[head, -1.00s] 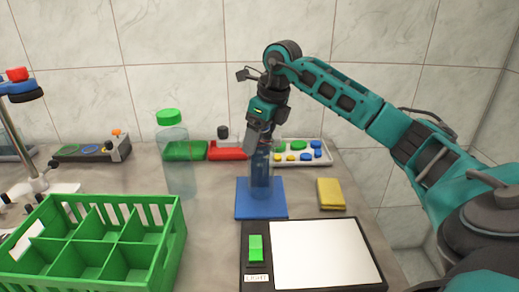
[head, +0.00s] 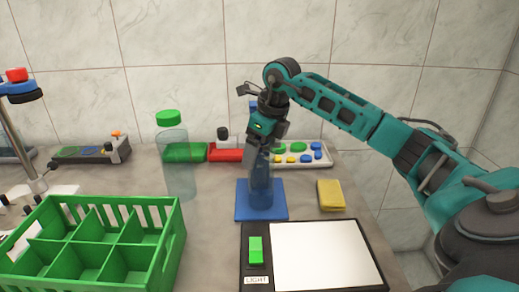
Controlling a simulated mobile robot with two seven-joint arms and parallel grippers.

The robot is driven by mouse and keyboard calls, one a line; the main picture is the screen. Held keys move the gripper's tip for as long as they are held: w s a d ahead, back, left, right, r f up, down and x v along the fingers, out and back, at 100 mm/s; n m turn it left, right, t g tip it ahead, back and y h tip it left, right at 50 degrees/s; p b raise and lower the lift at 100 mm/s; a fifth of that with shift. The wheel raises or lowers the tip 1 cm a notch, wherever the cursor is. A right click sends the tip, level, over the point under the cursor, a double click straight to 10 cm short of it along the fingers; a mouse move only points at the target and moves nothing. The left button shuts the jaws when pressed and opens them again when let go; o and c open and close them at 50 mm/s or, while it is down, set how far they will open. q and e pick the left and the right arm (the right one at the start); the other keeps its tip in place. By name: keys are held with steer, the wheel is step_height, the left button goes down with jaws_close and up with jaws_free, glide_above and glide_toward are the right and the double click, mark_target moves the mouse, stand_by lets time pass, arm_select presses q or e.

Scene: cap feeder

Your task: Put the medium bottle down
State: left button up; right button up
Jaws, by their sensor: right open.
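The medium bottle (head: 261,190), clear and bluish, stands upright on the blue mat (head: 243,206). Its upper part is hidden by my right gripper (head: 258,158), which points down around the bottle's upper part from above. The right gripper is open; whether its fingers still touch the bottle cannot be told. A small blue patch shows just behind the wrist, and I cannot tell what it belongs to. My left gripper is not in view.
A taller green-capped bottle (head: 176,160) stands left of the mat. A green divided crate (head: 172,225) is front left, a light panel (head: 320,255) in front, and a yellow sponge (head: 330,195) to the right. Coloured trays line the wall.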

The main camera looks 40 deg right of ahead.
steer(key=p+v, duration=0.1)
steer(key=v, duration=1)
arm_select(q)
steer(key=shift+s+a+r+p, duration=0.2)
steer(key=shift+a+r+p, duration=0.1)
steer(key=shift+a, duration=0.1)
arm_select(e)
steer(key=shift+s+r, duration=0.2)
steer(key=shift+r, duration=0.35)
